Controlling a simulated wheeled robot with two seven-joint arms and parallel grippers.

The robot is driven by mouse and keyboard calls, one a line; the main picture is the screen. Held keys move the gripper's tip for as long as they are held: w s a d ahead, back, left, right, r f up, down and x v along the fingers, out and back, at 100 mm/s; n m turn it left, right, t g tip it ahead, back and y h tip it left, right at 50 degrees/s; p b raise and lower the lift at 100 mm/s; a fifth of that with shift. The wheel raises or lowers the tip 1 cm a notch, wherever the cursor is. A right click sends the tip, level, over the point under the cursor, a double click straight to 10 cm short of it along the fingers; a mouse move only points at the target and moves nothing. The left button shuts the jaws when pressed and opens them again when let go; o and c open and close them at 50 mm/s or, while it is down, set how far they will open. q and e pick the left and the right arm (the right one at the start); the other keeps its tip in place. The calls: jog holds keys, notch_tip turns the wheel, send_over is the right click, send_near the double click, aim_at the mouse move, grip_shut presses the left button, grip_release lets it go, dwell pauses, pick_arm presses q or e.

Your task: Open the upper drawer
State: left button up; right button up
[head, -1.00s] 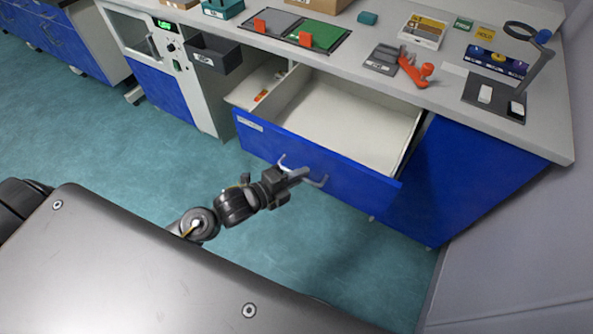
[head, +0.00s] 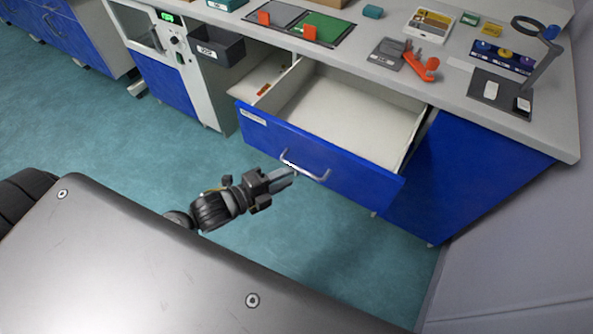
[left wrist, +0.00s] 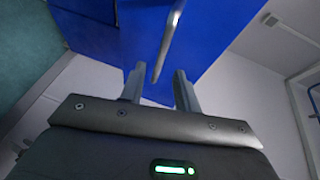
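The upper drawer (head: 347,112) is pulled well out of the bench, and its pale, empty-looking inside shows. Its blue front (head: 355,182) carries a metal bar handle (head: 308,173). My left gripper (head: 288,173) is in front of the drawer, close to the handle's left part. In the left wrist view the gripper's two fingers (left wrist: 158,88) stand apart. The handle (left wrist: 168,40) shows ahead of them, its near end in line with the gap. I cannot tell whether the fingers touch it. My right gripper is in neither view.
The grey bench top (head: 470,120) holds an orange tool (head: 422,66), a magnifier stand (head: 545,55) and a green mat (head: 325,27). A dark bin (head: 217,47) hangs left of the drawer. The teal floor (head: 130,150) before the cabinets is clear.

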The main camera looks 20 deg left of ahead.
pick_arm(q)
jog(key=v, duration=0.5)
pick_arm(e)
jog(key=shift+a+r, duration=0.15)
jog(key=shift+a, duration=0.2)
